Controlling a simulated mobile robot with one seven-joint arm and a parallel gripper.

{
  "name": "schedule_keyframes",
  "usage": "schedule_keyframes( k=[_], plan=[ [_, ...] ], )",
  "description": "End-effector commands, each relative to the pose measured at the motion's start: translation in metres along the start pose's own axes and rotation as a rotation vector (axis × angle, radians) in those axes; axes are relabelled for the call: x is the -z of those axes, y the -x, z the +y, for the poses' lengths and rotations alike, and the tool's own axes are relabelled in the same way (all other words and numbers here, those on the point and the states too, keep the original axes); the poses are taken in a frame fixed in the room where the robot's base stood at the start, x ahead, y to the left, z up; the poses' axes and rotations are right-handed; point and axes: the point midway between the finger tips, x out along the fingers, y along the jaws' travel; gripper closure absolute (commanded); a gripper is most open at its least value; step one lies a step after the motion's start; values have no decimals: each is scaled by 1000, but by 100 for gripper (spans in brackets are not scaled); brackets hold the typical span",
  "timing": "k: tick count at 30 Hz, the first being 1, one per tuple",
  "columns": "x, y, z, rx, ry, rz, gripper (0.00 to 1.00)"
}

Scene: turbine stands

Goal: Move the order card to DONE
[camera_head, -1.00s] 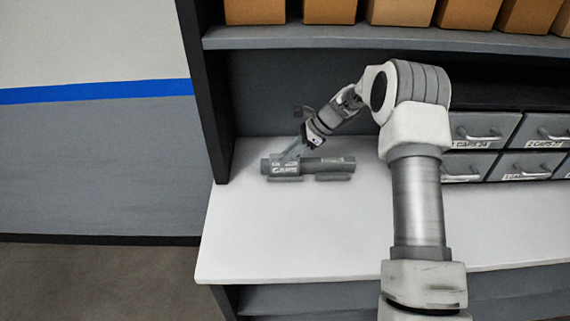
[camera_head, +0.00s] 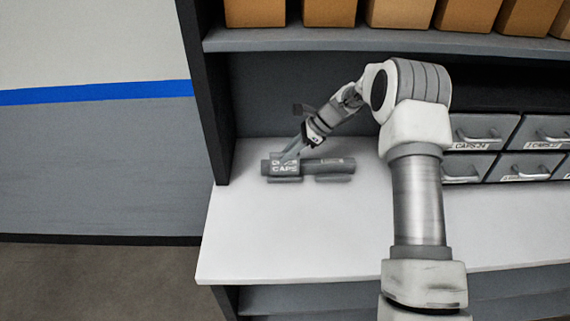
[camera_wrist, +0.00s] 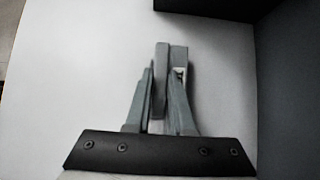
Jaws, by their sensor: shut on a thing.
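The order card (camera_head: 286,169) is a small grey plate with white lettering that includes "CAPS". It stands at the left end of a grey cylindrical thing on the worktop in the head view. My gripper (camera_head: 292,153) reaches down to its upper edge from the upper right and is shut on it. In the wrist view my gripper's fingers (camera_wrist: 163,100) close on the card (camera_wrist: 161,75), seen nearly edge-on as a thin grey slab. I cannot tell whether the card still touches the thing under it. No DONE label is readable.
The grey cylindrical thing (camera_head: 330,166) lies on low supports on the white worktop (camera_head: 290,235). Labelled grey drawers (camera_head: 485,150) stand at the right. A dark side post (camera_head: 207,110) bounds the left. Cardboard boxes (camera_head: 330,11) sit on the shelf above. The front worktop is clear.

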Motion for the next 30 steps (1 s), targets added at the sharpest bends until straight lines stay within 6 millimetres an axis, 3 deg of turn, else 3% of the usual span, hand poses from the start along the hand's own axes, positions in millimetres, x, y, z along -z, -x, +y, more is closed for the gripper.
schedule_keyframes(
  k=[30],
  plan=[
    [-12,15,0,0,0,0,100]
  ],
)
